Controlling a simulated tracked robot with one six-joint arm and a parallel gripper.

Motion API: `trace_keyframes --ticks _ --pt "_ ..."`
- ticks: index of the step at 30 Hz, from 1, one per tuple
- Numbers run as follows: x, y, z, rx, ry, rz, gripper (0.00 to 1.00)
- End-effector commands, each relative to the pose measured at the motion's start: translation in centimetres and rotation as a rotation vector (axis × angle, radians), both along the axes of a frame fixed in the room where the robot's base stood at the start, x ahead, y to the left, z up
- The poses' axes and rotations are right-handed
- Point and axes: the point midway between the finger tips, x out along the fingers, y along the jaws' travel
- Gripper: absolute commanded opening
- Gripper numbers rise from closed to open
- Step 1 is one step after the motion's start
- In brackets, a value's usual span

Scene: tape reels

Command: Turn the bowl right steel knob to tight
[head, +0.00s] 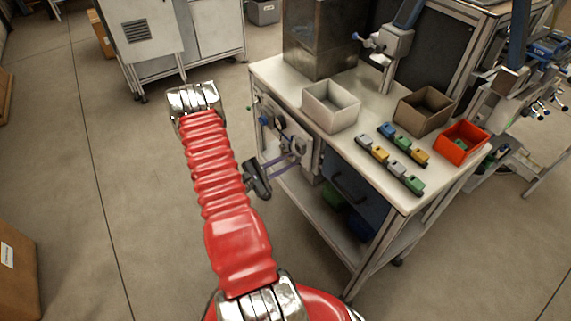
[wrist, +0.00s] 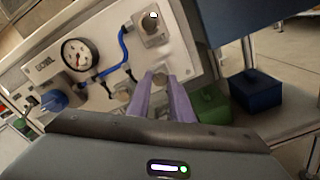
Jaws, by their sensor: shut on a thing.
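A pale panel (wrist: 97,62) fills the upper left of the wrist view; in the head view it is on the near end of the workbench (head: 408,200). My gripper (wrist: 160,84), with purple fingers, reaches the lower right of this panel and is shut on a small steel knob (wrist: 159,78). The fingers hide most of the knob, so its turn angle cannot be read. In the head view my gripper (head: 296,157) is at the panel's lower part, and the knob is too small to make out.
The panel also carries a round gauge (wrist: 80,55), a blue knob (wrist: 55,100), a blue hose (wrist: 124,50) and a steel fitting (wrist: 152,28) above my fingers. A blue bin (wrist: 256,90) and a green bin (wrist: 211,104) are to the right. Open floor (head: 130,200) lies left of the bench.

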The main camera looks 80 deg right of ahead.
Motion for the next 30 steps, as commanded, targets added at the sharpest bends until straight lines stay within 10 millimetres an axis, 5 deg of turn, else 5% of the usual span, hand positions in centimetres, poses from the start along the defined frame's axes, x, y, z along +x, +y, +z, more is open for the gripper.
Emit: trace_keyframes --ticks 12,29,30 --pt "-0.03 -0.16 0.03 -0.174 -0.199 -0.001 0.00" --pt "-0.07 -0.14 0.01 -0.203 -0.232 -0.001 0.00" --pt "-0.07 -0.14 0.01 -0.202 -0.231 -0.001 0.20"
